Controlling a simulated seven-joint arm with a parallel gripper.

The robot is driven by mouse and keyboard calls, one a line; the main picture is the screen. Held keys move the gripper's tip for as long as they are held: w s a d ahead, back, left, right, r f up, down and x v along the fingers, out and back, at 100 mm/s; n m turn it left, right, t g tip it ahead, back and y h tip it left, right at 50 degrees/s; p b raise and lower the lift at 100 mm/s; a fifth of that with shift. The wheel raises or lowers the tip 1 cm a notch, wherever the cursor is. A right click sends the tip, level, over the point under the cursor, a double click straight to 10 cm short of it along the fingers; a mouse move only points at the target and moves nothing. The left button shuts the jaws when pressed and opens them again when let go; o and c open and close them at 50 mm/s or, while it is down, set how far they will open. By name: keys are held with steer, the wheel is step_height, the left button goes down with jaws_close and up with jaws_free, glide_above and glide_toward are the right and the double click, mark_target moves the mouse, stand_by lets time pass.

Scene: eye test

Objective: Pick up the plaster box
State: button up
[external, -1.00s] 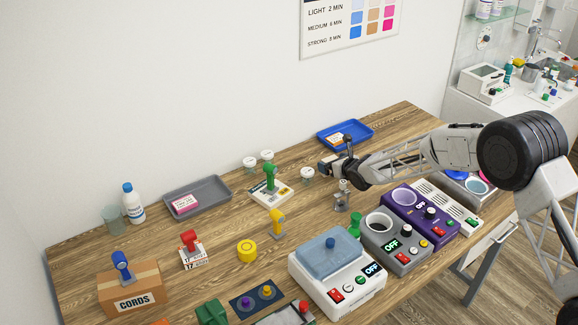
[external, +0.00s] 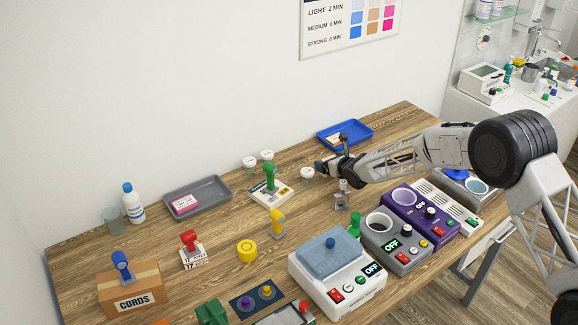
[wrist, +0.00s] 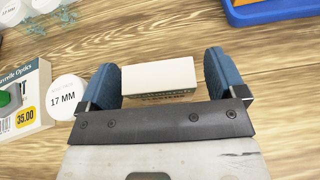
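The left finger is close to the box's left end, and a narrow gap shows at the right finger. The fingers are apart and do not appear closed on it. In the external view my gripper (external: 321,167) is low over the back of the table, and I cannot make out the box there.
A white-lidded jar (wrist: 67,96) marked 17 MM stands just left of my gripper. A blue tray (external: 361,130) is behind. Several devices, including a purple one (external: 408,203), stand in front.

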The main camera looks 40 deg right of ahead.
steer(key=c, duration=0.8)
steer(key=shift+r, duration=0.1)
steer(key=shift+c, duration=0.2)
steer(key=shift+r, duration=4.95)
